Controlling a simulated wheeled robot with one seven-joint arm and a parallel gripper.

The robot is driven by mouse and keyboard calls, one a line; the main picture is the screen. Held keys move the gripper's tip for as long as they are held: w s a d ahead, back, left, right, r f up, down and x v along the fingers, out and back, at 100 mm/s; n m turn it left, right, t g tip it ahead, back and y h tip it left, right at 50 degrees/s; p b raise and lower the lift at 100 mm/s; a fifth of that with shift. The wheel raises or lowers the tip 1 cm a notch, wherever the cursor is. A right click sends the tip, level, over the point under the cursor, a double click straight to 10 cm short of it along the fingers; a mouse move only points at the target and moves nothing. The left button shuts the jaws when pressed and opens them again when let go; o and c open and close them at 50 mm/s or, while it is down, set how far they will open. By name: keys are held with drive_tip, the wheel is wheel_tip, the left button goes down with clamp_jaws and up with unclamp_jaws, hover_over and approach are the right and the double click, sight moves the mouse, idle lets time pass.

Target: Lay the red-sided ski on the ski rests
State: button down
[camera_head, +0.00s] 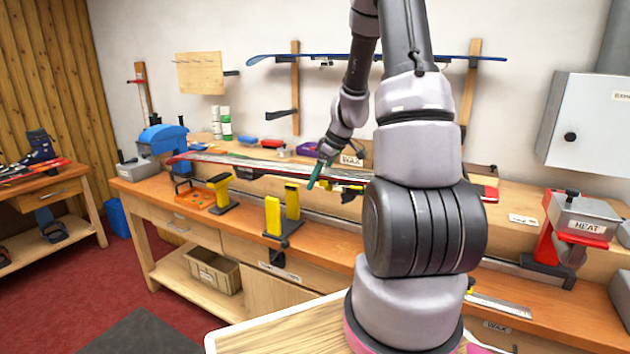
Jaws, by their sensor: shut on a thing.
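The red-sided ski (250,162), long and pale-topped with red edges, stretches over the back of the workbench, its left tip near the blue machine. Its right part runs behind my arm and shows again as a red end on the right. My gripper (316,173), with teal fingers, is shut on the ski near its middle. Yellow-topped ski rests stand on the bench: one at the left (220,194), and a pair of yellow posts (283,212) nearer the front. More yellow shows under the ski beside my arm. I cannot tell whether the ski touches any rest.
A blue machine (162,138) stands at the bench's left end, a red HEAT press (575,230) at the right. Bottles (226,127) and small blocks line the back shelf. A blue ski (375,58) hangs on the wall. The bench front (195,228) is mostly clear.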

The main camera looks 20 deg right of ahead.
drive_tip(key=shift+w+d+f, duration=0.1)
drive_tip(key=shift+w+d, duration=0.6)
drive_tip(key=shift+d, duration=0.15)
drive_tip(key=shift+w+d+f, duration=0.1)
drive_tip(key=shift+w+d, duration=0.55)
drive_tip(key=shift+d, duration=0.2)
drive_tip(key=c, duration=1.6)
unclamp_jaws()
drive_tip(key=shift+f, duration=5.65)
drive_tip(key=shift+a+f, duration=0.1)
drive_tip(key=shift+f, duration=0.1)
unclamp_jaws()
drive_tip(key=shift+s, duration=0.1)
drive_tip(key=v, duration=1.1)
